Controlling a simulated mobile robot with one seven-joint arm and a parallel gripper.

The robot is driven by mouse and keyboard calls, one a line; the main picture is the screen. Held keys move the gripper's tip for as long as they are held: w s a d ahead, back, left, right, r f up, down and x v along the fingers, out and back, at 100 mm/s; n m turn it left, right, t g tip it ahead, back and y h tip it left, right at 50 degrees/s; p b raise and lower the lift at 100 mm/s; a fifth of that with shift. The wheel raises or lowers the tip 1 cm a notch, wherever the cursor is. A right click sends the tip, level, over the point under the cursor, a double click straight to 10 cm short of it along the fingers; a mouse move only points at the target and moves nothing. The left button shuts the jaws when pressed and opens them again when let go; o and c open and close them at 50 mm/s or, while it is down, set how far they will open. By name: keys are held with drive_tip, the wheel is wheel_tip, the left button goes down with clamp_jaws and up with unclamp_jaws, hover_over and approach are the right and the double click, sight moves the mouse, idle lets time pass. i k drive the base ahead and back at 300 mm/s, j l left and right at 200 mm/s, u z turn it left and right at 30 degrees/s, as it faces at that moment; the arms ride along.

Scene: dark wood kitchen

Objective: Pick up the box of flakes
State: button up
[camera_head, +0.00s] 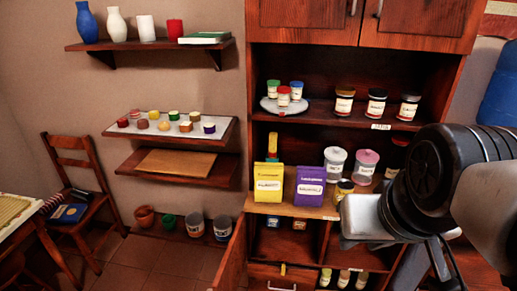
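A yellow box (268,182) and a purple box (310,186) stand upright side by side on the cabinet's counter shelf (290,211). Each has a white label, but the print is too small to read, so I cannot tell which one holds flakes. My gripper (445,262) is at the lower right, in front of the cabinet and to the right of both boxes, apart from them.
White-lidded (334,163) and pink-lidded (365,166) jars stand right of the boxes, with a small dark jar (344,189) in front. Spice jars (377,103) fill the shelf above. A lower cabinet door (230,262) stands open. A chair (80,180) is at the left.

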sight(268, 177)
drive_tip(key=k+j+z, duration=0.1)
drive_tip(key=j, duration=0.25)
drive_tip(key=k+j+z, duration=0.15)
drive_tip(key=j, duration=0.2)
drive_tip(key=k+j+z, duration=0.1)
drive_tip(key=j, duration=0.25)
drive_tip(key=i+j+z, duration=0.15)
drive_tip(key=j, duration=0.65)
drive_tip(key=j+z, duration=0.15)
drive_tip(key=j, duration=0.65)
drive_tip(key=k+l, duration=0.1)
drive_tip(key=l, duration=0.75)
drive_tip(key=i+l, duration=0.1)
drive_tip(key=l, duration=0.25)
drive_tip(key=i+l+u, duration=0.1)
drive_tip(key=l, duration=0.65)
drive_tip(key=i+l+u, duration=0.1)
drive_tip(key=i+l, duration=0.4)
drive_tip(key=i, duration=0.15)
drive_tip(key=i+l+u, duration=0.1)
drive_tip(key=i+l, duration=0.4)
drive_tip(key=i, duration=0.15)
